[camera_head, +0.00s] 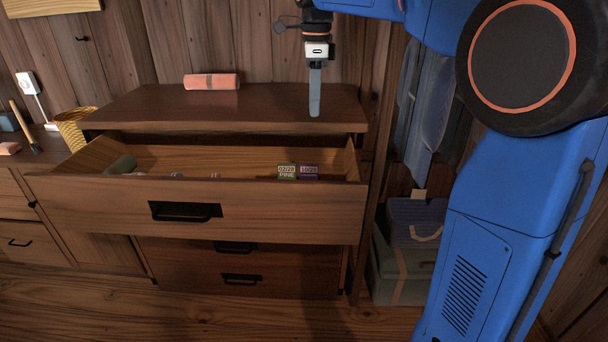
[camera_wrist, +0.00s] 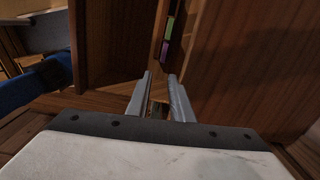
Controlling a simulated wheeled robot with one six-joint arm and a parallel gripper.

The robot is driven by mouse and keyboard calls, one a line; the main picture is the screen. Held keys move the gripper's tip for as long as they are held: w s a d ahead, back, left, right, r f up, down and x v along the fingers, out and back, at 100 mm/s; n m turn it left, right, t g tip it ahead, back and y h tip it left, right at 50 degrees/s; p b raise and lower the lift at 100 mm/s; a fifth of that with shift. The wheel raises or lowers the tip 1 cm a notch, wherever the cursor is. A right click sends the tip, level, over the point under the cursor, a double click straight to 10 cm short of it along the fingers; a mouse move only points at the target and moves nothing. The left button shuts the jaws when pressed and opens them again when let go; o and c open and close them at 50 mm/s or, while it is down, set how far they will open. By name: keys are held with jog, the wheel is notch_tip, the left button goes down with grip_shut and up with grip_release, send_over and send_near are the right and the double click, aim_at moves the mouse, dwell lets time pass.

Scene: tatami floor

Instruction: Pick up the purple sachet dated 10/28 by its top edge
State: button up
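The purple sachet (camera_head: 308,172) stands in the open top drawer, near its right end. Its label reads 10/28, and its lower part is hidden behind the drawer front. A green sachet (camera_head: 287,172) marked PINE stands directly to its left, with a label that seems to read 02/28. In the wrist view the purple sachet (camera_wrist: 164,51) shows small beyond the fingertips. My gripper (camera_head: 315,112) points down above the dresser top, apart from the sachets. In the wrist view its two fingers (camera_wrist: 160,75) stand apart with nothing between them.
The open drawer (camera_head: 100,200) juts from the dresser, below the dresser top (camera_head: 150,105). A grey-green roll (camera_head: 122,165) lies at the drawer's left end. A pink roll (camera_head: 211,81) lies on the dresser top. Storage boxes (camera_head: 415,222) stand at right.

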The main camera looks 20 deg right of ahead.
jog(key=w, duration=0.2)
send_over(311, 165)
jog(key=shift+m, duration=0.4)
notch_tip(311, 165, down, 12)
jog(key=shift+w+a+r, duration=0.1)
jog(key=shift+w+a, duration=0.05)
jog(key=shift+d+f, duration=0.2)
jog(key=shift+f, duration=2.5)
grip_shut()
